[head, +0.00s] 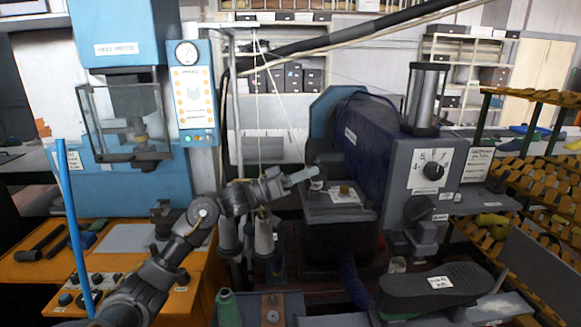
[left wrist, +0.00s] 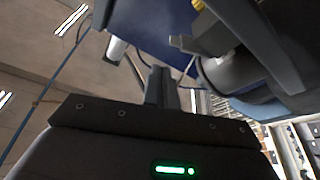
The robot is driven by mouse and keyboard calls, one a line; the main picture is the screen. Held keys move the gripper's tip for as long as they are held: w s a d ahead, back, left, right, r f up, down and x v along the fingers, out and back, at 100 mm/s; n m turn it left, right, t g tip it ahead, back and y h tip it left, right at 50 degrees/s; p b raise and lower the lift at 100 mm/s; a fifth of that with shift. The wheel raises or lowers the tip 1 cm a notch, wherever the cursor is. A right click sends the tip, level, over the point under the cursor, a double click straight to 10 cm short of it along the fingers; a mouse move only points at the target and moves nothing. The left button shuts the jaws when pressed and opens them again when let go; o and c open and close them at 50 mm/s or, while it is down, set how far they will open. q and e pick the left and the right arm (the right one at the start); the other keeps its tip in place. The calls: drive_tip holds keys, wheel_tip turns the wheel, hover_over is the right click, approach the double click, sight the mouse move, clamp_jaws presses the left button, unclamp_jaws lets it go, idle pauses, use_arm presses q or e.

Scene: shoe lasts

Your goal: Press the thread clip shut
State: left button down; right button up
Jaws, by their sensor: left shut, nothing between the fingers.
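My left gripper (head: 310,173) is shut and empty. It reaches in from the lower left and points right, in front of the blue sewing machine's grey work block. Its closed fingers also show in the left wrist view (left wrist: 161,88). I cannot make out the thread clip for certain in either view. White thread (head: 259,105) hangs down from a rail above thread cones (head: 263,236), and one slanting strand ends close behind my left fingers.
The blue machine (head: 365,140) with a grey dial box stands right of the gripper. A small yellow piece (head: 345,190) sits on its grey block (head: 335,212). A blue press (head: 115,40) stands at left. A black shoe sole (head: 435,283) lies front right, near racks of lasts.

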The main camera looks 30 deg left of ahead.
sight(306, 204)
use_arm(q)
drive_tip(key=shift+s+d+f+p, duration=0.1)
drive_tip(key=shift+s+f+p, duration=0.1)
drive_tip(key=shift+f, duration=0.35)
drive_tip(key=shift+s+d+f+p, duration=0.1)
drive_tip(key=shift+s+f, duration=0.05)
drive_tip(key=shift+f, duration=0.35)
drive_tip(key=shift+s+f, duration=0.15)
drive_tip(key=shift+f, duration=0.25)
use_arm(e)
drive_tip(key=shift+s+r, duration=0.45)
drive_tip(key=shift+r, duration=0.15)
use_arm(q)
drive_tip(key=m+b, duration=0.1)
drive_tip(key=f+m+g+h+b, duration=0.1)
drive_tip(key=m+b, duration=0.1)
drive_tip(key=shift+s+d+f, duration=0.1)
drive_tip(key=shift+s+f, duration=0.05)
drive_tip(key=shift+s, duration=0.05)
drive_tip(key=shift+d+f+m+b, duration=0.1)
drive_tip(key=shift+m+b, duration=0.25)
drive_tip(key=shift+m, duration=0.15)
drive_tip(key=shift+p, duration=0.3)
drive_tip(key=shift+s, duration=0.1)
use_arm(e)
wheel_tip(306, 204, down, 3)
drive_tip(key=shift+w+f, duration=0.1)
